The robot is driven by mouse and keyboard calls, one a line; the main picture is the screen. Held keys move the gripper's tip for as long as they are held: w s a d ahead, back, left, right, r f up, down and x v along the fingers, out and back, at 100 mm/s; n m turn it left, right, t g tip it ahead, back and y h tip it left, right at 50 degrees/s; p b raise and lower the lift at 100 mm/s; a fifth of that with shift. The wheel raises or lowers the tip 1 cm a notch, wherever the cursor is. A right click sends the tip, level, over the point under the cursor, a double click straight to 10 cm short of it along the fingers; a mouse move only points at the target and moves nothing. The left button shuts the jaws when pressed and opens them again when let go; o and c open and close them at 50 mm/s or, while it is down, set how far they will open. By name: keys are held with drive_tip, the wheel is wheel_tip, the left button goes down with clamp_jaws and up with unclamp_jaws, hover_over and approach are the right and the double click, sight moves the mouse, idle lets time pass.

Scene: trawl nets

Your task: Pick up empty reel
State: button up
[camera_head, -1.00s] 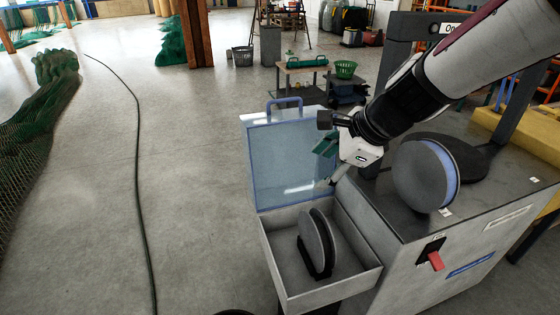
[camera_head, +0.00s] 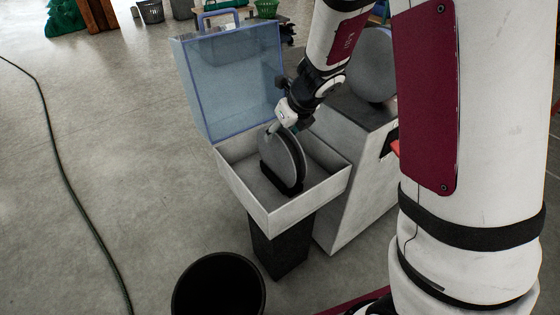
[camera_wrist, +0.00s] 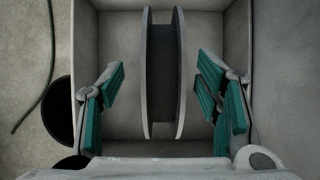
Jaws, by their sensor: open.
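A grey reel (camera_head: 287,157) with two round flanges stands upright on a black holder (camera_head: 277,183) in an open grey box. The wrist view shows the reel (camera_wrist: 163,75) edge-on, with a bare dark core between its flanges. My gripper (camera_head: 285,126) is open and comes down at the top of the reel. In the wrist view my gripper's teal-padded fingers (camera_wrist: 163,88) stand one on each side of the reel, with gaps to both flanges. Part of the reel is hidden behind the gripper in the head view.
The grey box (camera_head: 242,190) has a raised clear blue lid (camera_head: 228,85) behind it and stands on a dark post (camera_head: 280,250). A grey machine (camera_head: 345,190) with another disc (camera_head: 371,65) is to the right. A black bin (camera_head: 218,290) is in front. Floor at left is mostly clear.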

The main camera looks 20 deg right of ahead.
sight(281, 156)
drive_tip(key=shift+b+x, duration=0.3)
drive_tip(key=shift+x, duration=0.7)
drive_tip(key=b+x, duration=0.2)
drive_tip(key=x, duration=0.1)
drive_tip(key=b+x, duration=0.1)
drive_tip(key=x, duration=0.1)
drive_tip(key=shift+s+d+f, duration=0.2)
drive_tip(key=shift+s+f, duration=0.05)
drive_tip(key=shift+f, duration=0.1)
drive_tip(key=shift+r, duration=0.1)
clamp_jaws()
